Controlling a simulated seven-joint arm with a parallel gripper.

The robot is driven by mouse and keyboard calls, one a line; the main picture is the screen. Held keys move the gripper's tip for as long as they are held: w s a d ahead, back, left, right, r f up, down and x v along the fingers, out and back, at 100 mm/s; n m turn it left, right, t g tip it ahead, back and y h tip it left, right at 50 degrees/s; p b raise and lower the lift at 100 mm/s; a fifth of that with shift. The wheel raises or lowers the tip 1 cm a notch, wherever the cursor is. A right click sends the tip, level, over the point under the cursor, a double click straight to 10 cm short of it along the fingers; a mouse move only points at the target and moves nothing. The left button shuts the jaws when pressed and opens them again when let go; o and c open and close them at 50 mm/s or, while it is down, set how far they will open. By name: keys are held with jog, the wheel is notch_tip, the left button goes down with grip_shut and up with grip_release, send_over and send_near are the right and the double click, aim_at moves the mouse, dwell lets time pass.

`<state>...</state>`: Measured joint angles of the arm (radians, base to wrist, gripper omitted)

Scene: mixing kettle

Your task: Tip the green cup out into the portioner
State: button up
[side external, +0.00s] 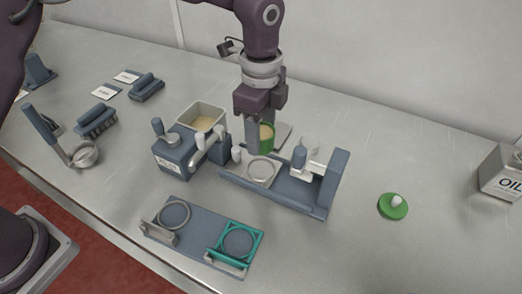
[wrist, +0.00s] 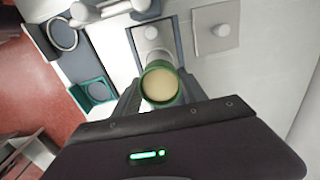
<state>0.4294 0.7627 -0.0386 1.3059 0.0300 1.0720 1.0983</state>
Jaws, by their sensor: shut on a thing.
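The green cup (side external: 270,149) is between my gripper's fingers, with pale yellow contents showing in its mouth. My gripper (side external: 260,138) points down and is shut on the cup, above the bench. In the wrist view the cup (wrist: 148,99) shows its green rim around the contents; I cannot tell whether it is slightly tilted. No stream of contents shows. A blue-grey stand (side external: 292,190) with a pale ring (side external: 261,170) is just below and in front of the cup. I cannot tell for certain which device is the portioner.
A labelled blue-grey block (side external: 172,157) with knobs and a bin (side external: 203,109) of tan material stand to the left. A tray (side external: 196,234) with grey and teal rings lies in front. A green lid (side external: 393,207) and an oil can (side external: 503,172) are at right, with clear bench between.

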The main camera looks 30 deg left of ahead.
notch_tip(320, 180, up, 2)
jog(key=shift+r, duration=0.25)
jog(key=shift+w+a+f+n, duration=0.1)
jog(key=shift+w+a+n, duration=0.25)
jog(key=shift+n, duration=0.35)
jog(key=w+a+r+n, duration=0.1)
jog(key=w+a+n, duration=0.3)
jog(key=n, duration=0.8)
jog(key=w+a+r+n, duration=0.1)
jog(key=w+a+n, duration=0.3)
jog(key=n, duration=0.7)
jog(key=a, duration=0.2)
jog(key=shift+a+r+n, duration=0.2)
jog(key=shift+a+n, duration=0.1)
jog(key=shift+n, duration=0.1)
